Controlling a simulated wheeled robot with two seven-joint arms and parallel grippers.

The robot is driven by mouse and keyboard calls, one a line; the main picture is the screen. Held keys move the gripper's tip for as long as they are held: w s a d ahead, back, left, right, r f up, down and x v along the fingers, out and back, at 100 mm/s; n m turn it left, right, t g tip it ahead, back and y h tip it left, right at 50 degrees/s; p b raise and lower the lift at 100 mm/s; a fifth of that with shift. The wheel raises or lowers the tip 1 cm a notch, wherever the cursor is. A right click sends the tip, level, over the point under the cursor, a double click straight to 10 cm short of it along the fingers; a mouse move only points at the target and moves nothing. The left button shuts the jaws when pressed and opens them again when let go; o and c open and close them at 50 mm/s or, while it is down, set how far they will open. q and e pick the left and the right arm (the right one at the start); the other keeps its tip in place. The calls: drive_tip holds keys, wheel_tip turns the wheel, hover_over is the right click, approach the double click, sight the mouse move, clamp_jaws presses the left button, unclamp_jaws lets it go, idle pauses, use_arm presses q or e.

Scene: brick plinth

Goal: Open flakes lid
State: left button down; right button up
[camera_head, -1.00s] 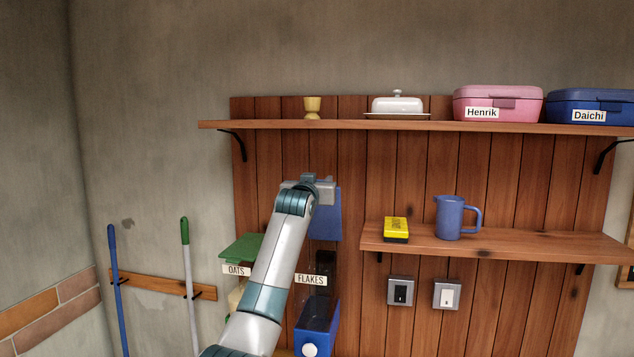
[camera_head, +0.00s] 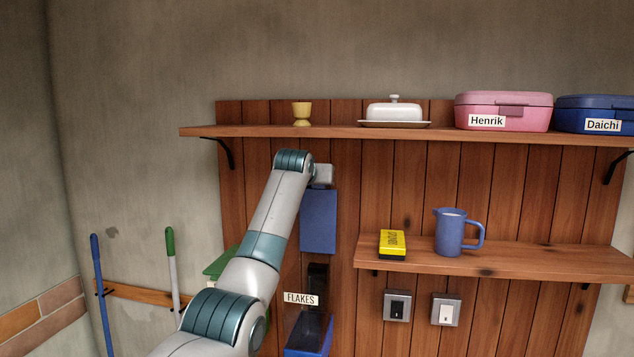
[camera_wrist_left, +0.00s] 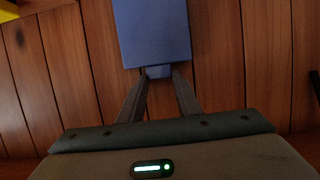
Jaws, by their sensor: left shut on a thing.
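The flakes dispenser (camera_head: 304,325) hangs on the plank wall behind my left arm, with a FLAKES label and a blue lower part. Its blue lid (camera_head: 318,222) stands upright against the planks, swung up above the dispenser body. The lid also fills the top middle of the left wrist view (camera_wrist_left: 152,32). My left gripper (camera_wrist_left: 159,73) is shut on the small tab at the lid's edge. In the head view the gripper (camera_head: 322,180) is at the lid's top edge, its fingers mostly hidden. My right gripper is not in view.
The upper shelf (camera_head: 350,133) runs just above my left gripper and holds an egg cup, butter dish and lunch boxes. A lower shelf (camera_head: 500,262) at right holds a yellow box and blue jug. A green lid (camera_head: 220,264) is partly behind my arm.

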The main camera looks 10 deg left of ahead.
use_arm(q)
drive_tip(key=c, duration=1.5)
unclamp_jaws()
drive_tip(key=shift+r, duration=0.7)
drive_tip(key=shift+c, duration=0.2)
drive_tip(key=shift+o, duration=1.3)
drive_tip(key=shift+s, duration=0.2)
drive_tip(key=b+v, duration=1.2)
drive_tip(key=v, duration=0.6)
drive_tip(key=shift+s, duration=0.2)
drive_tip(key=shift+f, duration=0.15)
